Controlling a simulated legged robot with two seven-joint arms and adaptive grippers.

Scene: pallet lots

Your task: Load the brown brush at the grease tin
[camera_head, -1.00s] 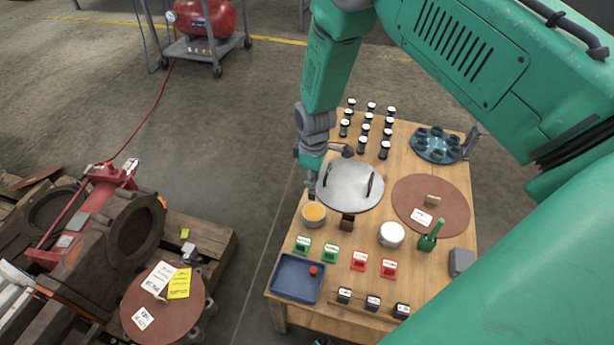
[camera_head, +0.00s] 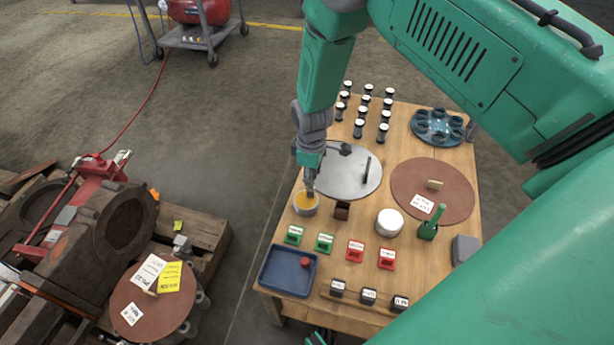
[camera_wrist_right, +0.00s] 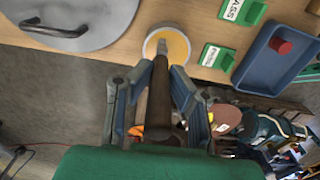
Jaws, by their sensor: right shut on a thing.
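The grease tin (camera_head: 299,209) is a small round pale container with orange-yellow grease, at the left edge of the wooden table. My right gripper (camera_head: 310,187) is over the tin's back edge. In the right wrist view it is shut on the brown brush (camera_wrist_right: 159,97), whose handle lies between the fingers. The brush's tip points at the grease tin (camera_wrist_right: 150,46) and overlaps the grease there. I cannot tell whether the tip touches the grease. In the head view the gripper mostly hides the brush.
A grey lid with handles (camera_head: 345,178) lies right behind the tin. A brown block (camera_head: 342,211) stands right of it, and green stands (camera_head: 294,235) and a blue tray (camera_head: 268,271) in front. A green brush (camera_head: 437,218) stands in a green holder.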

